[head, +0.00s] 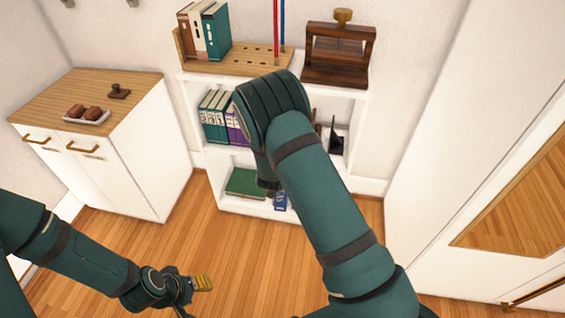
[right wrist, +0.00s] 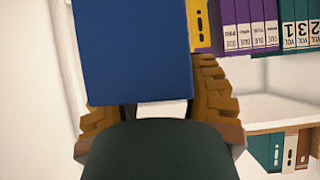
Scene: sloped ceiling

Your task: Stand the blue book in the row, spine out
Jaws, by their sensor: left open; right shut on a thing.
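The blue book (right wrist: 135,50) fills the upper middle of the right wrist view, between the ridged brown fingers of my right gripper (right wrist: 155,108), which is shut on it. A yellow book (right wrist: 200,25) stands just beside it, with purple books (right wrist: 245,25) and teal volumes (right wrist: 300,22) farther right. That view is upside down. In the head view, the right arm hides the held book and part of the row of teal (head: 213,113) and purple (head: 236,128) books on the middle shelf. My left gripper (head: 200,285) is open and empty, low over the floor.
The shelf unit (head: 212,158) carries a wooden rack (head: 240,60) of books and a dark wooden press (head: 338,55) on top. A green book (head: 245,182) and a small blue item (head: 280,201) show low down. A white cabinet (head: 150,160) stands left.

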